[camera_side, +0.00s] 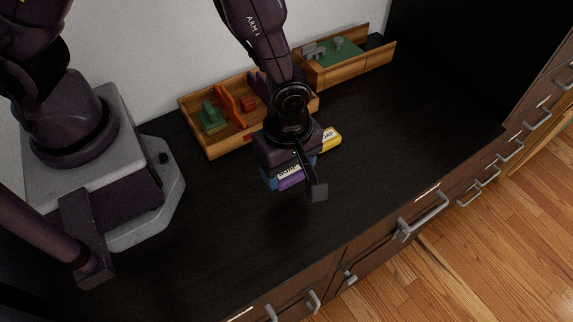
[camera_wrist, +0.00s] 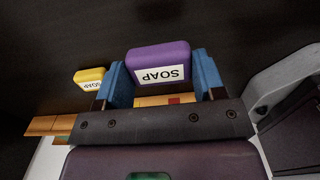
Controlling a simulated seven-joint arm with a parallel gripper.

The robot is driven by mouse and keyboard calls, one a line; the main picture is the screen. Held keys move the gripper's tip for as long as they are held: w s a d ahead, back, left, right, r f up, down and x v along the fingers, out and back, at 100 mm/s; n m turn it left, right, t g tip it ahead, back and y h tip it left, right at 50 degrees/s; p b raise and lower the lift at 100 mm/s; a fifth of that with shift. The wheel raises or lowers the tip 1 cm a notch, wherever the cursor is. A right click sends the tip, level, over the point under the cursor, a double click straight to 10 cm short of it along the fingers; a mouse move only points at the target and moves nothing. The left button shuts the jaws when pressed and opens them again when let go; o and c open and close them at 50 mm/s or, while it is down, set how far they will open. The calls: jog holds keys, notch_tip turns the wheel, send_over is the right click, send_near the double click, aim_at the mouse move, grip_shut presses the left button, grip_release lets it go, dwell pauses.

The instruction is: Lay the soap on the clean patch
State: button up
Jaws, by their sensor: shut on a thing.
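My gripper (camera_side: 287,172) is over the dark desk. Its blue fingers (camera_wrist: 120,86) are shut on the sides of a purple soap bar with a white SOAP label, seen in the wrist view (camera_wrist: 160,60) and in the side view (camera_side: 291,181). The purple soap seems to be held above the desk; the exact gap cannot be told. A second soap, yellow with a white label, lies behind and right of my gripper in the side view (camera_side: 331,139); it also shows in the wrist view (camera_wrist: 91,76). I cannot make out a clean patch.
A wooden tray (camera_side: 212,150) with green, orange and red pieces stands behind my gripper by the wall. A second wooden tray (camera_side: 352,69) with a green floor and grey pieces stands at its right. The black desk top (camera_side: 400,150) is bare at the right and front.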

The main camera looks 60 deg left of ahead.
aim_at(288, 194)
jog(key=shift+f, duration=2.55)
jog(key=o, duration=0.9)
jog(key=shift+f, duration=0.15)
